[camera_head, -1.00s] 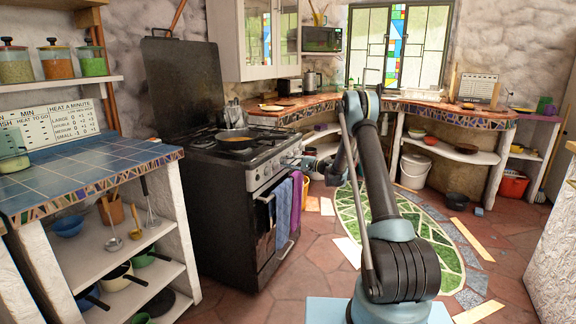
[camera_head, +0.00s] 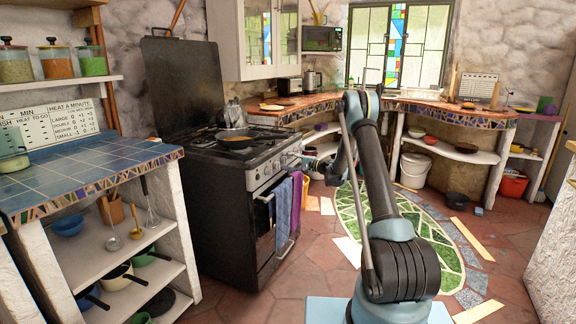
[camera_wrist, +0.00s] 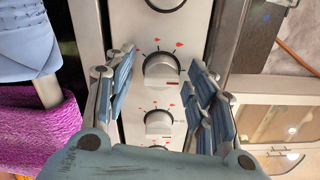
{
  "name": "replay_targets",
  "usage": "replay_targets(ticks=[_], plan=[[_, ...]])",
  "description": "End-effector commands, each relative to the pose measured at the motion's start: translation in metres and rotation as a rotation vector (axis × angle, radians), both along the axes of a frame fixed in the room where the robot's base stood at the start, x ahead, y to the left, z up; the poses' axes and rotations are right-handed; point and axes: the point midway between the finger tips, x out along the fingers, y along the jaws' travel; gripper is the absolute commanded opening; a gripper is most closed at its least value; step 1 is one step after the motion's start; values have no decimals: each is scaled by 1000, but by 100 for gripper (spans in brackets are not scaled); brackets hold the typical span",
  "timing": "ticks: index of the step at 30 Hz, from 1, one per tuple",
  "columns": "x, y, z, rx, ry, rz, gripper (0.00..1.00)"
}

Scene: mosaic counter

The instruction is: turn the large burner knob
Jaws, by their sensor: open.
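The stove's front panel (camera_wrist: 139,20) fills the middle of the wrist view and carries a row of round silver knobs with red marks. One larger knob (camera_wrist: 161,72) lies between the fingers of my open gripper (camera_wrist: 161,62), with a finger on either side. I see gaps on both sides and no clear contact. A smaller-looking knob (camera_wrist: 158,122) sits below it, and another knob shows partly at the top edge. No label shows which knob serves the large burner. In the head view my gripper is at the stove (camera_head: 222,205) front, too small to read.
A blue towel (camera_head: 282,205) and a purple towel (camera_head: 296,200) hang on the oven handle; the purple one also shows in the wrist view (camera_wrist: 45,125). A pan (camera_head: 235,141) sits on the hob. The tiled counter (camera_head: 80,170) stands left; floor right of the stove is open.

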Motion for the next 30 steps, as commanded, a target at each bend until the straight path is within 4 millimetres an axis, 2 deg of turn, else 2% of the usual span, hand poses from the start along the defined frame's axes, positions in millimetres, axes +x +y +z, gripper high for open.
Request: replay_targets(ticks=[5, 8, 18, 22, 30], plan=[[-2, -6, 0, 1, 0, -1, 50], [-5, -17, 0, 1, 0, -2, 50], [-27, -78, -1, 0, 1, -3, 50], [-34, -96, -1, 0, 1, -2, 50], [-40, -112, -1, 0, 1, 0, 50]])
